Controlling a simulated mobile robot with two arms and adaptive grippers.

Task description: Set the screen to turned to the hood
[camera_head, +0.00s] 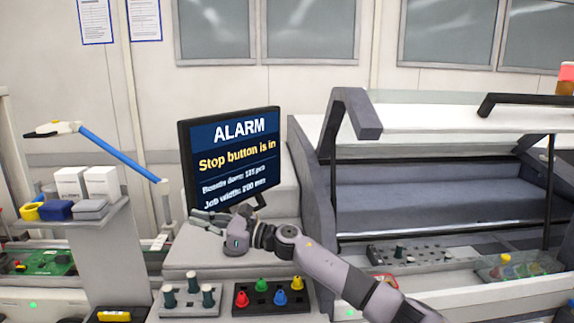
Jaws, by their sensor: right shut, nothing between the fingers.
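The screen (224,138) is a flat black-framed monitor left of the middle. It reads "ALARM", "Stop button is in", with smaller lines below. The hood (450,125) is a clear cover with grey frame arms to the right of the screen. My left gripper is not in view.
Below the screen are a tray of dark green pegs (190,303) and a black tray (262,308) with coloured pieces. A shelf (95,222) with white boxes and a blue-armed lamp (118,152) stand at left. Wall space behind the screen is clear.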

